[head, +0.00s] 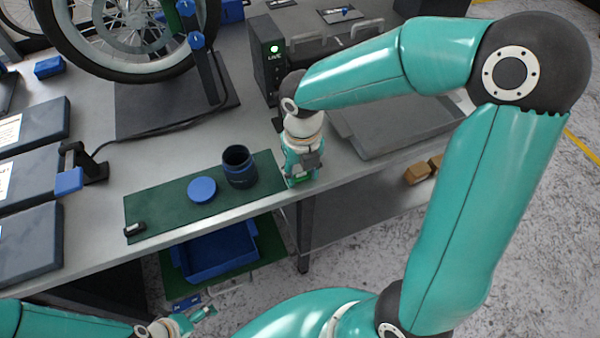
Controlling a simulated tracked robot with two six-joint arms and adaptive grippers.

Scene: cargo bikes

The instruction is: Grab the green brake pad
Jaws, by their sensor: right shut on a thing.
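My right gripper (302,178) reaches down to the right end of the dark green mat (160,214), at the bench's front edge. It is shut on a small green piece (301,182), which looks like the green brake pad; the gripper hides most of it. I cannot tell whether the piece touches the mat. My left gripper (206,312) is low at the bottom of the view, in front of the bench and away from the mat. It is small in the picture, and its opening cannot be made out.
On the mat are a dark open jar (239,167), a blue lid (202,189) and a small black item (134,229). A blue bin (217,252) sits below the bench.

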